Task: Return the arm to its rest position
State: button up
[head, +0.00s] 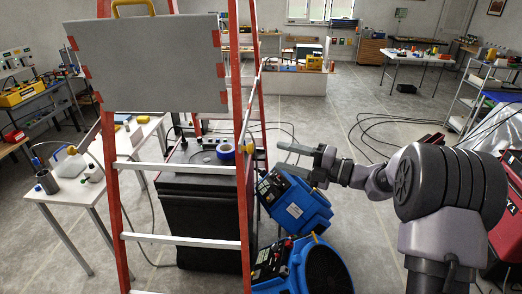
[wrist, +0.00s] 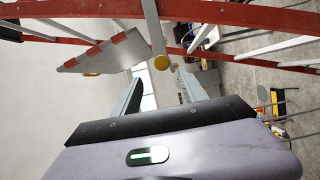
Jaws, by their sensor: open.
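My gripper (head: 298,158) is at the end of my arm, which reaches left across the right side of the head view. Its two fingers point left toward the red stepladder (head: 111,190) and stand apart, with nothing between them that I can see. In the wrist view, my gripper (wrist: 160,82) also shows its fingers spread and empty. The ladder's red rails (wrist: 240,15) cross the top of that view beyond the fingertips. The gripper is to the right of the ladder, above the blue blower (head: 295,205). I see no contact in the head view.
A grey panel (head: 150,65) with red tape sits high on the ladder. A black case (head: 205,215) stands behind the lower rungs. A second blue blower (head: 320,270) lies in front. Cables (head: 375,125) cross the floor behind my arm. A red machine (head: 508,215) stands at far right.

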jog(key=v, duration=0.3)
jog(key=shift+s+d, duration=0.1)
jog(key=shift+d, duration=0.15)
